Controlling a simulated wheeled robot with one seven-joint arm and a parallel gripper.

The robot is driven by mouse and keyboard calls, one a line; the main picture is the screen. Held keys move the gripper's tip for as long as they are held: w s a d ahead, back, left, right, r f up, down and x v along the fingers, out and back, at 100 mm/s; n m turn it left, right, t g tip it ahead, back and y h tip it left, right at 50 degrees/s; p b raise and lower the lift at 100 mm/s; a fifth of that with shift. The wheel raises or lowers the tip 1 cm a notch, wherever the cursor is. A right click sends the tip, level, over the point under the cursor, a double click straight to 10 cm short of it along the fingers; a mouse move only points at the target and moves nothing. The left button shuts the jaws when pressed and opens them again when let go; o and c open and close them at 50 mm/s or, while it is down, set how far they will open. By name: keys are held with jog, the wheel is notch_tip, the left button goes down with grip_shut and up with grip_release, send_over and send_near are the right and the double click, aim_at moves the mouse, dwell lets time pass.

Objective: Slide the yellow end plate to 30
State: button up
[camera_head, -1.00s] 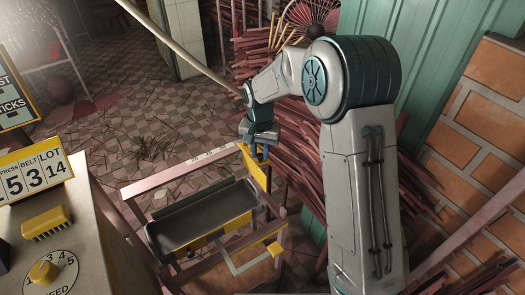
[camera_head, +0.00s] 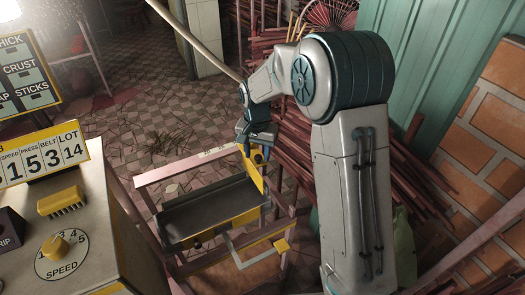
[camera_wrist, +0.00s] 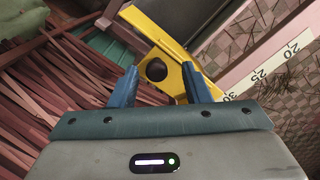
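The yellow end plate (camera_head: 253,172) stands at the right end of the tray on the pink frame, by the end of the white scale rail (camera_head: 215,152). In the wrist view the end plate (camera_wrist: 160,35) has a round hole, and the scale (camera_wrist: 270,65) reads 20, 25 and 30. The plate's lower edge lies close to the 30 mark; the exact reading is hidden by my finger. My gripper (camera_wrist: 160,86) is open, with blue fingers apart at the plate. The right finger overlaps the plate's edge; contact cannot be told. My gripper also shows in the head view (camera_head: 256,153).
The dark tray (camera_head: 210,207) lies in the pink frame. A control box (camera_head: 85,225) with a speed dial stands at left. Bundles of red sticks (camera_head: 295,155) lie behind and right of my gripper. A brick wall (camera_head: 485,130) is at right.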

jog(key=shift+r, duration=0.25)
notch_tip(320, 180, up, 13)
jog(key=shift+r, duration=0.2)
jog(key=shift+c, duration=0.2)
